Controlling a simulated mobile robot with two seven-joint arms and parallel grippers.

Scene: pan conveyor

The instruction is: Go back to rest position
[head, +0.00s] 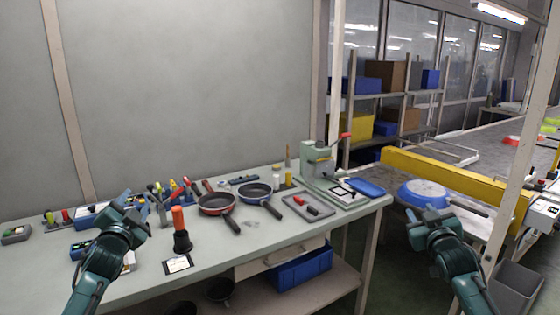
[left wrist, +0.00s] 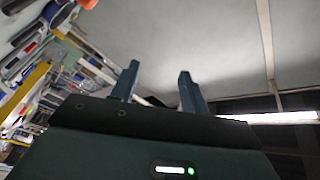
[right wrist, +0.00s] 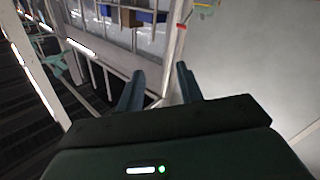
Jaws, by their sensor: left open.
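My left gripper (head: 124,208) is raised over the left part of the workbench (head: 215,270). Its two fingers stand apart and empty in the left wrist view (left wrist: 158,82). My right gripper (head: 431,212) is in front of the blue pan (head: 425,192) by the conveyor at the right; I cannot tell how far apart they are. Its fingers also stand apart with nothing between them in the right wrist view (right wrist: 160,82). Both forearms reach up from the bottom edge of the head view.
On the bench are a red pan (head: 215,204), a blue-rimmed pan (head: 256,191), a grey tray (head: 308,207), an orange-handled tool (head: 181,230) and a green press (head: 318,160). A yellow rail (head: 455,177) runs along the conveyor. A post stands at the far right.

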